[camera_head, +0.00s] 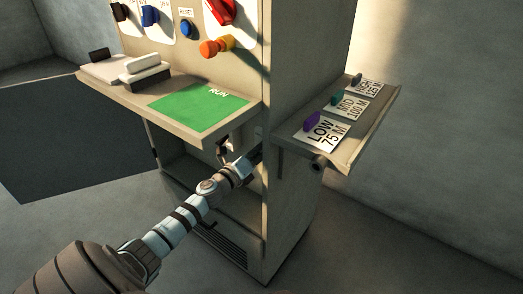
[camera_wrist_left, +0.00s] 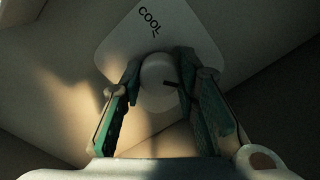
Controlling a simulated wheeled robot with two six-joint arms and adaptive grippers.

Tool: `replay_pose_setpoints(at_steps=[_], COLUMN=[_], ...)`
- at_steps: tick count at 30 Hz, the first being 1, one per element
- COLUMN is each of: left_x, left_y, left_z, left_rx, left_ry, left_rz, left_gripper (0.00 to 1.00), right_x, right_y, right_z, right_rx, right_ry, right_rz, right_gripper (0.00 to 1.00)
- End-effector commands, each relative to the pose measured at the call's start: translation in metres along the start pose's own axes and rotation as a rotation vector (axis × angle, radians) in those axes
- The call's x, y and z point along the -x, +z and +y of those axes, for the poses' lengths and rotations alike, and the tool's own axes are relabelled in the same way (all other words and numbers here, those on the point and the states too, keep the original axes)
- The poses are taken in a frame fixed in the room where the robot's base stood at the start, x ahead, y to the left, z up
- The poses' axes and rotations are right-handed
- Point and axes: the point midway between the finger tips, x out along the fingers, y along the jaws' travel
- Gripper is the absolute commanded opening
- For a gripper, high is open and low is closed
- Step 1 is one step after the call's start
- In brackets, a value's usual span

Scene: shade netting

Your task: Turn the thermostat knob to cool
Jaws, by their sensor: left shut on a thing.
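The thermostat knob (camera_wrist_left: 158,80) is a pale round knob in the left wrist view, in front of a white plate (camera_wrist_left: 185,35) marked COOL with a short tick. My left gripper (camera_wrist_left: 160,85) has one finger on each side of the knob and is shut on it. A dark pointer on the knob's right side is partly hidden by the finger, so its exact direction is unclear. In the head view my left arm reaches under the front shelf to the cabinet; its fingertips, the knob and the plate are hidden there. My right gripper is not in view.
A side shelf (camera_head: 345,150) carries LOW, MID and HIGH cards with colored pieces. Knobs and a lever are above. Floor to the right is clear.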

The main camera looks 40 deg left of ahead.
Motion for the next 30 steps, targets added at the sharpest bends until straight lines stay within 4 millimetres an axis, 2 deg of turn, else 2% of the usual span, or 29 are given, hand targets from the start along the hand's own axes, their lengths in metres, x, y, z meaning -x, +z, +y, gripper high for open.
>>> replay_pose_setpoints(at_steps=[17, 30], left_x=[0.0, 0.0], left_y=[0.001, 0.002], left_z=[-0.001, -0.002], left_rx=[0.476, 0.894], left_ry=[0.0, 0.002], left_rz=[0.0, -0.001], left_gripper=[0.01, 0.01], right_x=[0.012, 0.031], right_y=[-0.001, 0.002], right_z=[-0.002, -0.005], right_rx=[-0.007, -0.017], right_ry=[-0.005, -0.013], right_rz=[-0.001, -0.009], right_gripper=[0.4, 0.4])
